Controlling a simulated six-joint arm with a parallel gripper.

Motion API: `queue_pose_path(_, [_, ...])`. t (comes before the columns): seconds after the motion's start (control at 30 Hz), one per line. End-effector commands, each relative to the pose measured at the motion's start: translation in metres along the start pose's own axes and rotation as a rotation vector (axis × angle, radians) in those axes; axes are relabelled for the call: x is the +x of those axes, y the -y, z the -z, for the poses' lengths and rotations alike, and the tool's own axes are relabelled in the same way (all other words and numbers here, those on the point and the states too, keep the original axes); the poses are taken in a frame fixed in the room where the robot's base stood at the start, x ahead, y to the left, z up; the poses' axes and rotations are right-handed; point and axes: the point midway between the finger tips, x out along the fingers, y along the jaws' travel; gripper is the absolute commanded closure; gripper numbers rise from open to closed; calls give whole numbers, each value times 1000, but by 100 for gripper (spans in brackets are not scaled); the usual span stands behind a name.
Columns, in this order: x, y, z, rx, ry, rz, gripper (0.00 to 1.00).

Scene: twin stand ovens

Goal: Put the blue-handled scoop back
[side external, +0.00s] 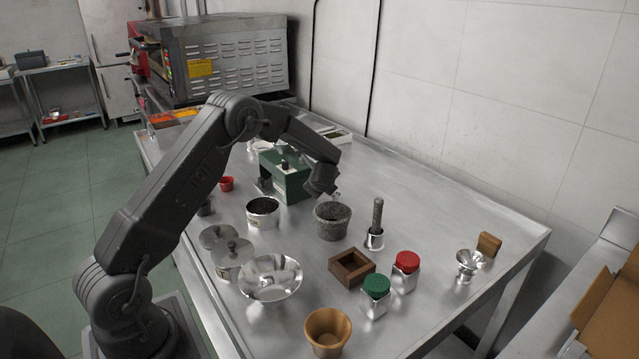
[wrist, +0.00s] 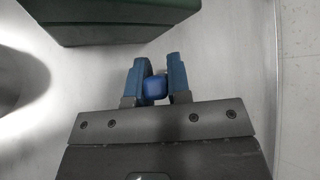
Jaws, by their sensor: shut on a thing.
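My gripper (wrist: 155,72) is shut on the blue handle of the scoop (wrist: 156,88), which shows between the two fingertips in the wrist view. The rest of the scoop is hidden below the gripper there. In the side view my gripper (side external: 322,186) is just right of the green box-shaped grinder (side external: 286,178) and behind the grey stone mortar (side external: 332,222). The blue handle cannot be made out in that view. The green grinder also shows at the top left of the wrist view (wrist: 95,22).
A tin of dark grounds (side external: 262,212), a pestle in a metal cup (side external: 376,220), a wooden box (side external: 351,268), a steel bowl (side external: 270,278) and red-lidded (side external: 406,268) and green-lidded (side external: 376,294) jars stand nearby. The table's right back is mostly clear, beside the wall.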

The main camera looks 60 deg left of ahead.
Motion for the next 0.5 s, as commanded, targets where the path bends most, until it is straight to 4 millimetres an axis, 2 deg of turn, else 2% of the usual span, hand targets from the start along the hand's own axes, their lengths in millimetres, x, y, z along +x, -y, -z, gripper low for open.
queue_pose_path(0.03, [1,-1,1,0,0,0,100])
queue_pose_path(0.07, [1,-1,1,0,0,0,80])
queue_pose_path(0.3, [1,-1,1,1,0,-1,57])
queue_pose_path(0.5, [1,-1,1,1,0,-1,57])
